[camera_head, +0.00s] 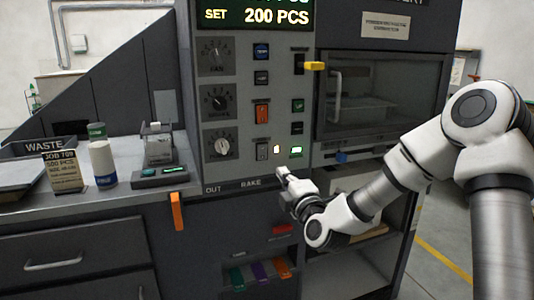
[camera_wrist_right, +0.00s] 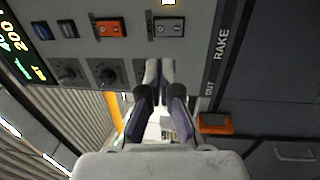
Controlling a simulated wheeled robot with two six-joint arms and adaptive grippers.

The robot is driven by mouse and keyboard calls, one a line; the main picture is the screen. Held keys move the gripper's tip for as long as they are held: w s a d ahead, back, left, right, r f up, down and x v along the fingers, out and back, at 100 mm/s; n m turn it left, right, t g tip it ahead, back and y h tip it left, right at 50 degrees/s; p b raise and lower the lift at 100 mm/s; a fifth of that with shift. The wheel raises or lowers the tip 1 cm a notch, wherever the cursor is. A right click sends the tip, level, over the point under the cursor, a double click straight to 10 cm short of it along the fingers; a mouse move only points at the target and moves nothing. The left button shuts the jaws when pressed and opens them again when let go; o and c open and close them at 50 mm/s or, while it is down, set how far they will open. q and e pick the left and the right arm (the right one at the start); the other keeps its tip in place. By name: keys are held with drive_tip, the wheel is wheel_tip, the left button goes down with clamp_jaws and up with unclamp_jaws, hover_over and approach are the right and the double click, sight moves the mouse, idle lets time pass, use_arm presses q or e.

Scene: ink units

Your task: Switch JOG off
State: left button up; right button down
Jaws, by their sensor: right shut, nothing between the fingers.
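An orange rocker (camera_head: 262,113) sits above a grey rocker (camera_head: 262,146). A lit lamp (camera_head: 277,149) is just right of the grey rocker. In the right wrist view, turned sideways, the orange rocker (camera_wrist_right: 110,28) and grey rocker (camera_wrist_right: 168,27) show near the top, with the lit lamp (camera_wrist_right: 168,2) beside the grey one. My right gripper (camera_head: 281,174) is shut and empty, just below the panel's switches. Its fingertips (camera_wrist_right: 159,68) appear apart from both rockers. My left gripper is out of view.
A yellow-handled lever (camera_head: 314,66) sticks out at the panel's upper right. An orange handle (camera_head: 177,211) hangs at the counter front.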

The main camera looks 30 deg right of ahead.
sight(263, 149)
drive_tip(key=x, duration=1.3)
drive_tip(key=shift+a+f, duration=0.1)
drive_tip(key=shift+f, duration=0.05)
drive_tip(key=shift+w+r+p, duration=0.1)
drive_tip(key=shift+r+p, duration=0.3)
drive_tip(key=shift+p, duration=0.35)
drive_tip(key=shift+f, duration=0.25)
drive_tip(key=shift+w, duration=0.1)
